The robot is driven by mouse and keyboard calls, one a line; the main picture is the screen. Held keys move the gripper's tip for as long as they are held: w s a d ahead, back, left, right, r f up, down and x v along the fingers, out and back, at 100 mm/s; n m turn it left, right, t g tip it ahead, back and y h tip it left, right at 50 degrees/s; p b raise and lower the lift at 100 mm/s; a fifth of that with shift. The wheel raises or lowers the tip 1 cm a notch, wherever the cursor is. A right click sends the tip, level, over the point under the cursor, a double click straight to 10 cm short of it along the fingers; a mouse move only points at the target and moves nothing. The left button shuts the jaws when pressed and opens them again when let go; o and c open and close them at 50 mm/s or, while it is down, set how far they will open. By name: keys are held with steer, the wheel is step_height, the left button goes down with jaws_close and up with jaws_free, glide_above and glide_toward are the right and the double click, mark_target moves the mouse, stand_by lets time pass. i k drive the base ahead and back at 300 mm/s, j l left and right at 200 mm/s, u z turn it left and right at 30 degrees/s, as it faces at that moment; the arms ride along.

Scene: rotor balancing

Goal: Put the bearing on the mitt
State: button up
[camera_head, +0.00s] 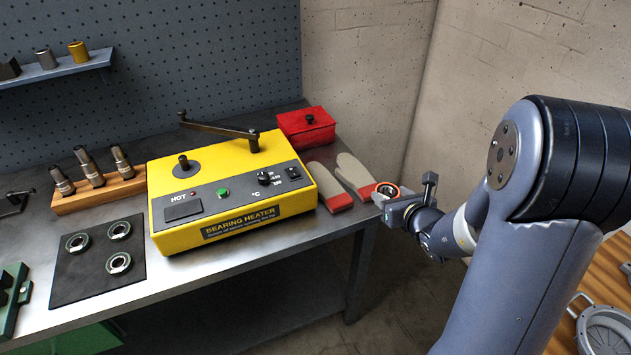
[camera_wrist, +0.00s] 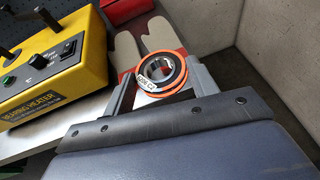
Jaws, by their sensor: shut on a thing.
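A bearing (camera_head: 387,190) with an orange-red ring around it is held in my gripper (camera_head: 385,200). In the wrist view the bearing (camera_wrist: 161,72) sits between the two jaws of my gripper (camera_wrist: 160,85), which is shut on it. Two beige mitts with red cuffs lie side by side on the bench. The left mitt (camera_head: 328,184) is fully in view. The right mitt (camera_head: 354,172) is partly behind the bearing and gripper. In the wrist view the mitts (camera_wrist: 148,40) show just beyond the bearing. I cannot tell the bearing's height above the bench.
A yellow bearing heater (camera_head: 230,185) stands left of the mitts. A red lidded box (camera_head: 306,127) stands behind them. Several bearings lie on a black mat (camera_head: 100,272) at the left. The bench's right edge and wall are close to the gripper.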

mark_target(326, 188)
steer(key=i+j+z, duration=0.1)
steer(key=j, duration=0.3)
steer(key=i+j+z, duration=0.1)
steer(key=j, duration=0.3)
steer(key=i+j+z, duration=0.1)
steer(key=j, duration=0.3)
steer(key=i, duration=0.05)
